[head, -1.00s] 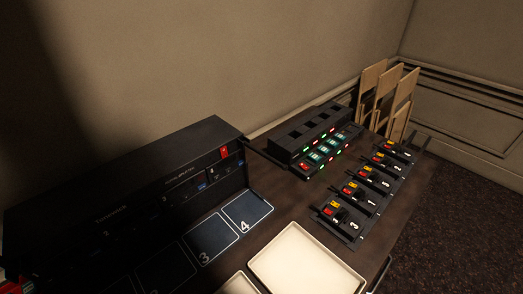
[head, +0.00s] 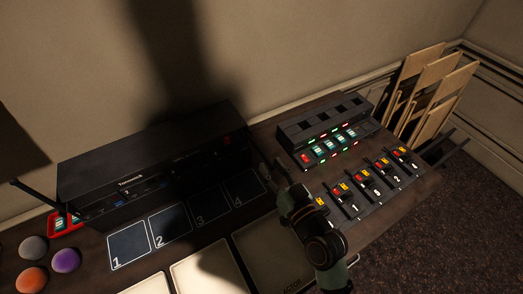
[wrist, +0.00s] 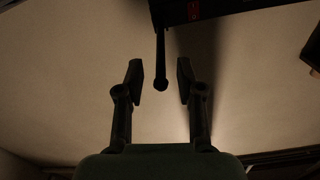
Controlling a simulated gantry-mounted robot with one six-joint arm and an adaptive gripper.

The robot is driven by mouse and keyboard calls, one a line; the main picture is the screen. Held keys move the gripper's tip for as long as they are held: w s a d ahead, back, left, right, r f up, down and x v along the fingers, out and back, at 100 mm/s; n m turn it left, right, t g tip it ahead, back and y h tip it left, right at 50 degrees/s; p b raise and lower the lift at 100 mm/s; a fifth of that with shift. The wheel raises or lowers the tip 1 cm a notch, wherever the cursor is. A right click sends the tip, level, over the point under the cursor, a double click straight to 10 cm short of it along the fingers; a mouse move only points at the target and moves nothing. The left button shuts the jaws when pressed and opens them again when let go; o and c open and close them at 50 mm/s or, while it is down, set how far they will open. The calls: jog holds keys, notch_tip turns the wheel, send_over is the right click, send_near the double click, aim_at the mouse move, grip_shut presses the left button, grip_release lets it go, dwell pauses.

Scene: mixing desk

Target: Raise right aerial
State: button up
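The black receiver box (head: 150,165) stands against the wall in the head view, and its dark edge with a red switch shows at the top of the wrist view (wrist: 230,8). The right aerial (wrist: 160,55) is a thin black rod with a round tip, reaching from the box between my fingers in the wrist view. My gripper (wrist: 160,75) is open, with a gap on each side of the rod. In the head view my gripper (head: 273,171) is at the box's right end, where shadow makes the aerial hard to make out. The left aerial (head: 36,200) slants out at the box's left end.
Numbered pads (head: 128,246) and pale trays (head: 210,268) lie in front of the box. A lit button panel (head: 325,135) and a row of switch modules (head: 365,180) stand to the right. Folded wooden chairs (head: 435,90) lean at the back right.

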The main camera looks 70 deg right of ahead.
aim_at(262, 152)
jog(key=x, duration=0.6)
jog(key=shift+r, duration=0.15)
grip_shut()
